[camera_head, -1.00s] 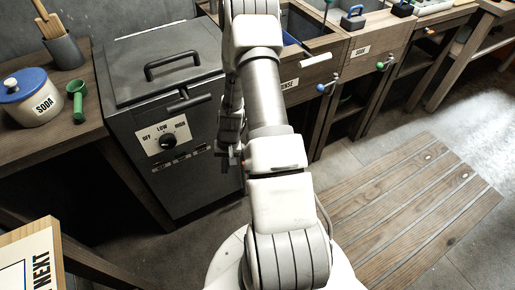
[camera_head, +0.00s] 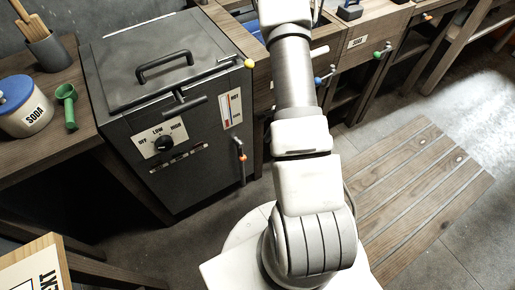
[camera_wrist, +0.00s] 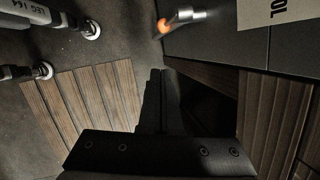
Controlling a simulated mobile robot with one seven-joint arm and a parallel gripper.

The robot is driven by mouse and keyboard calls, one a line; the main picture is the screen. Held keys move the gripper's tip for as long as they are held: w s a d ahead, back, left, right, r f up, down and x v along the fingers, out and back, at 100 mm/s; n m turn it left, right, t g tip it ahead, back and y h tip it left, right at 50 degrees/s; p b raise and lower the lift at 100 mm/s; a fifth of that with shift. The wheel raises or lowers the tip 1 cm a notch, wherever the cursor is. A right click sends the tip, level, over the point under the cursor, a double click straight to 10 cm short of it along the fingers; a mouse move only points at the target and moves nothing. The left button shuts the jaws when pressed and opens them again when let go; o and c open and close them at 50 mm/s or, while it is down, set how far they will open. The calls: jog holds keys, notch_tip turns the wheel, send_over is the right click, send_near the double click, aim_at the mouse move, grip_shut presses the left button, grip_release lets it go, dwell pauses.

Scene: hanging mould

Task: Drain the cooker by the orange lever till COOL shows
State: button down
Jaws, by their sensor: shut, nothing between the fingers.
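The dark grey cooker (camera_head: 190,165) stands at the left with its lid shut. A gauge plate (camera_head: 232,108) with HOT at its top is on its front; its reading is too small to tell. The orange-marked lever (camera_head: 241,157) is low on the front's right edge and also shows in the wrist view (camera_wrist: 164,25), its orange tip towards me. My gripper (camera_wrist: 160,74) is shut and empty. In the wrist view its fingertips are below the lever and apart from it. In the head view my arm hides it.
The cooker has a heat dial (camera_head: 165,143) with OFF, LOW and HIGH. A SODA pot (camera_head: 25,108) and green scoop (camera_head: 67,105) stand on the left bench. Other benches with coloured taps line the back right. A slatted wooden mat (camera_head: 430,185) lies on open floor.

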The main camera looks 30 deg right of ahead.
jog(key=shift+d, duration=0.15)
jog(key=a+r+b+x, duration=0.1)
jog(key=b+x, duration=0.3)
jog(key=x, duration=0.8)
jog(key=shift+w+a+f, duration=0.45)
jog(key=shift+a, duration=0.4)
